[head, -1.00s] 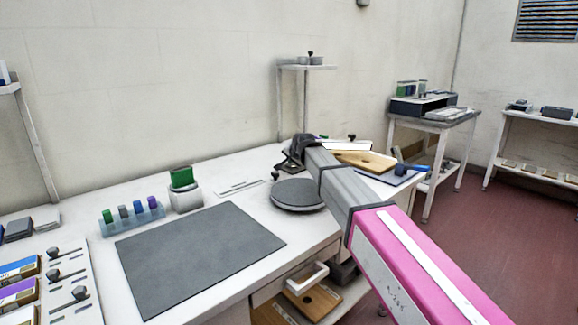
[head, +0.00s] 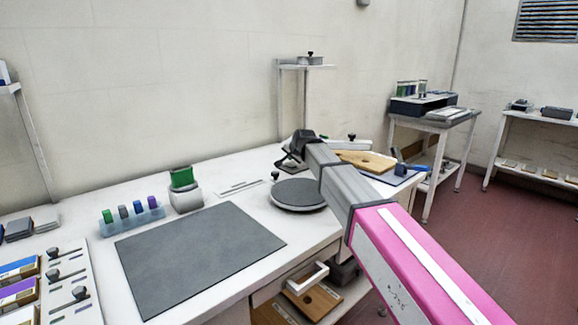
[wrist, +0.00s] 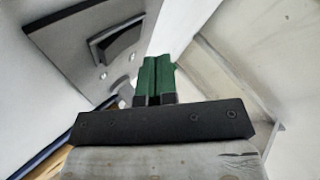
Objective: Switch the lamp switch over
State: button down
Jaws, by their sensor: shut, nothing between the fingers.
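A dark rocker, which looks like the lamp switch (wrist: 112,42), sits on a grey plate (wrist: 72,32) at the upper left of the wrist view. My gripper (wrist: 155,62) has green fingers pressed together with nothing between them. The fingertips are just right of the rocker in that view; I cannot tell whether they touch anything. In the head view, the dark end of my arm (head: 297,146) is over the back of the bench, behind the round grey plate. The fingertips and the switch cannot be made out there.
The white bench (head: 225,290) carries a dark mat (head: 200,255), a round grey plate (head: 298,194), a green-topped block (head: 184,190) and a wooden board (head: 366,161). A small shelf (head: 308,67) stands behind my arm. The wall (head: 200,80) closes the back.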

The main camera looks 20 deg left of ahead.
jog(key=shift+s+d+r, duration=0.1)
jog(key=shift+d+r, duration=0.05)
jog(key=shift+r, duration=1.1)
jog(key=shift+s+d+r, duration=0.1)
jog(key=shift+r, duration=1.15)
